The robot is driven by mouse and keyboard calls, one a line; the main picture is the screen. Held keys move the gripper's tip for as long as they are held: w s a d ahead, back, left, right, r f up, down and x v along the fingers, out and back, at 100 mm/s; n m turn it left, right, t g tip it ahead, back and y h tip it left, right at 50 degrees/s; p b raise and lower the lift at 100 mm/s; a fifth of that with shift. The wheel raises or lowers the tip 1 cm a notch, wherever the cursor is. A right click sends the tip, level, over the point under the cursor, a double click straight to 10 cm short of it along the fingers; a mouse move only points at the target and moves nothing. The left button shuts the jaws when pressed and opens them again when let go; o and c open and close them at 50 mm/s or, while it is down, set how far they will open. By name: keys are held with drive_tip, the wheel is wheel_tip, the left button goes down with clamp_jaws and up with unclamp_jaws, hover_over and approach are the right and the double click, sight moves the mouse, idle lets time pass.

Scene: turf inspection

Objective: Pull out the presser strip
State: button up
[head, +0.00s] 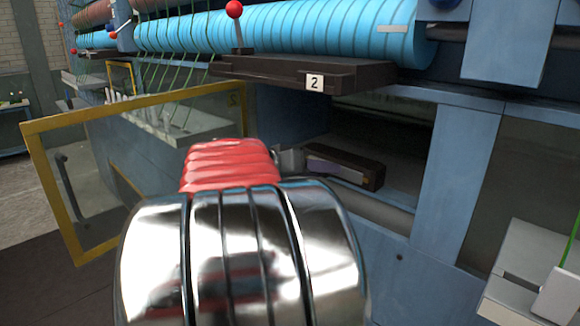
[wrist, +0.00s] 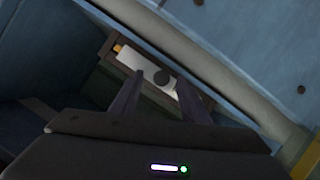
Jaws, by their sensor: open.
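In the head view, a dark block with a grey-purple strip along its front (head: 340,170) lies in the open recess below the label "2". I take it as the presser strip and its holder. In the wrist view, a pale strip (wrist: 148,67) with a dark round spot and an orange end sits in a brown frame (wrist: 108,52). My gripper (wrist: 159,77) is open, its two dark fingers apart and pointing at the strip, with the round spot between the tips. Contact cannot be told. In the head view my red and chrome arm hides most of the gripper.
A yellow-framed glass door (head: 140,165) stands open at left. A dark ledge (head: 290,72) with a red-knobbed lever (head: 235,12) overhangs the recess. A blue post (head: 460,180) bounds it at right. A pale bar (wrist: 200,60) runs beside the frame in the wrist view.

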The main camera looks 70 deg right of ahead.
drive_tip(key=shift+s+d+f, duration=0.15)
drive_tip(key=shift+s+d, duration=0.1)
drive_tip(key=shift+d, duration=0.1)
clamp_jaws()
idle(0.9)
